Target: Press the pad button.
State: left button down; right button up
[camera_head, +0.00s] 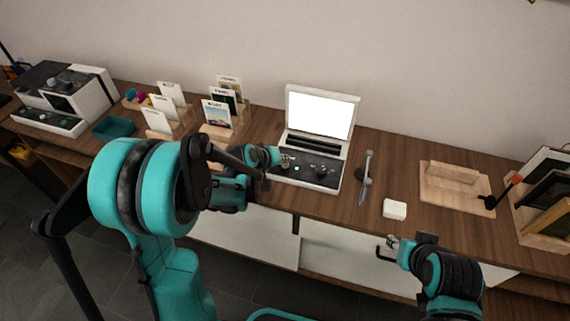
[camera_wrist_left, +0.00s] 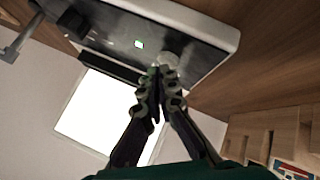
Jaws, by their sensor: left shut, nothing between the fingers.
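A white device (camera_head: 333,184) with a lit screen (camera_head: 319,113) and a black control panel stands on the table. Its panel has a small lit green square (camera_head: 297,168), also visible in the left wrist view (camera_wrist_left: 139,44), and dark knobs (camera_head: 320,170). A pale round button (camera_wrist_left: 168,60) is on the panel near the green square. My left gripper (camera_head: 284,160) is over the panel's left side. In the left wrist view its fingertips (camera_wrist_left: 157,73) are together and empty, at the round button's edge; I cannot tell whether they touch it. My right gripper (camera_head: 391,243) is low at the table's front, its fingers too small to read.
A wooden board (camera_head: 455,187) lies further right. The wall is behind.

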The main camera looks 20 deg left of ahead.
aim_at(284, 166)
pick_arm(q)
jog(key=shift+f, duration=0.25)
jog(key=shift+r, duration=0.15)
jog(key=shift+r+p, duration=0.35)
jog(key=shift+r, duration=0.3)
notch_tip(284, 166, up, 6)
jog(key=p, duration=0.4)
jog(key=shift+p, duration=0.3)
